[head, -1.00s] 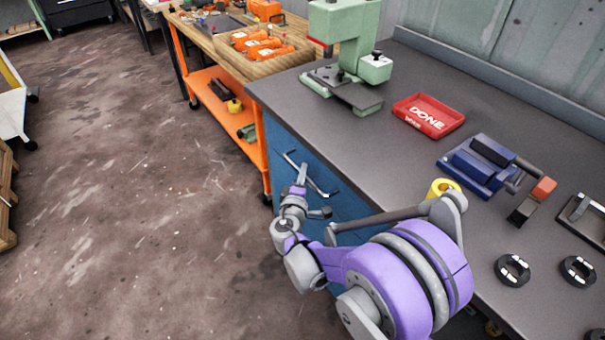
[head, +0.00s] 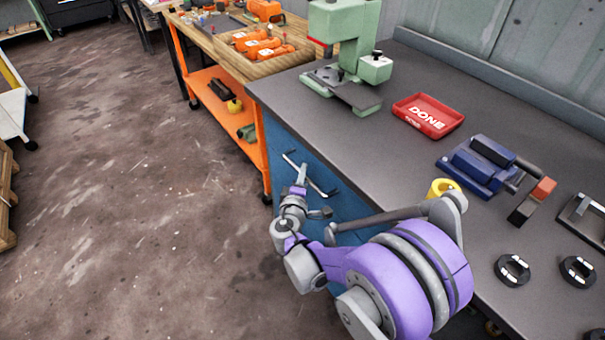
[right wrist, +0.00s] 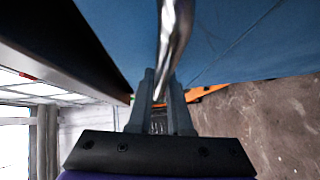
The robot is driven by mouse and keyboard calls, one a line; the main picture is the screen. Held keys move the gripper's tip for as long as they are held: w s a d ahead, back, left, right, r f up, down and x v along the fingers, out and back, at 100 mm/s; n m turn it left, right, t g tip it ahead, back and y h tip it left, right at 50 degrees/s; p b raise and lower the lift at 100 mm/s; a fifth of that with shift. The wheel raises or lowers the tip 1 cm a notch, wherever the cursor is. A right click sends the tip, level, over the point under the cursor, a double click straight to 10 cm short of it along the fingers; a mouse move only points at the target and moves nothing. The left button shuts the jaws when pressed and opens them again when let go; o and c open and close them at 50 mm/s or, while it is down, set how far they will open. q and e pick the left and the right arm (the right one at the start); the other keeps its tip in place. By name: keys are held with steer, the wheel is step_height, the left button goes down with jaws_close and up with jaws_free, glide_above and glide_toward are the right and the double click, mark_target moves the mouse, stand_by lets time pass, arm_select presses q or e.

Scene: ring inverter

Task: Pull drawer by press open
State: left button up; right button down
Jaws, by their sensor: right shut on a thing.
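The blue drawer front (head: 340,205) is below the grey workbench top, under the green press (head: 345,50). A metal bar handle (head: 322,187) runs along the drawer front. My right gripper (head: 303,175) is at this handle, its fingers shut on the bar. In the right wrist view the handle (right wrist: 172,40) runs down between the two fingers of the gripper (right wrist: 160,100), with the blue drawer face (right wrist: 230,40) behind it. The drawer looks closed, but my arm hides part of the front. My left gripper does not show.
An orange cart (head: 225,100) stands beyond the drawer. The floor (head: 130,200) at left is clear.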

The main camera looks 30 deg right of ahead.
steer(key=shift+a, duration=0.1)
stand_by(0.4)
steer(key=s+a+p, duration=0.1)
steer(key=s+a, duration=0.1)
steer(key=a, duration=3.1)
steer(key=shift+s+a, duration=0.35)
steer(key=shift+s, duration=0.05)
steer(key=c, duration=0.8)
jaws_free()
steer(key=shift+c, duration=0.2)
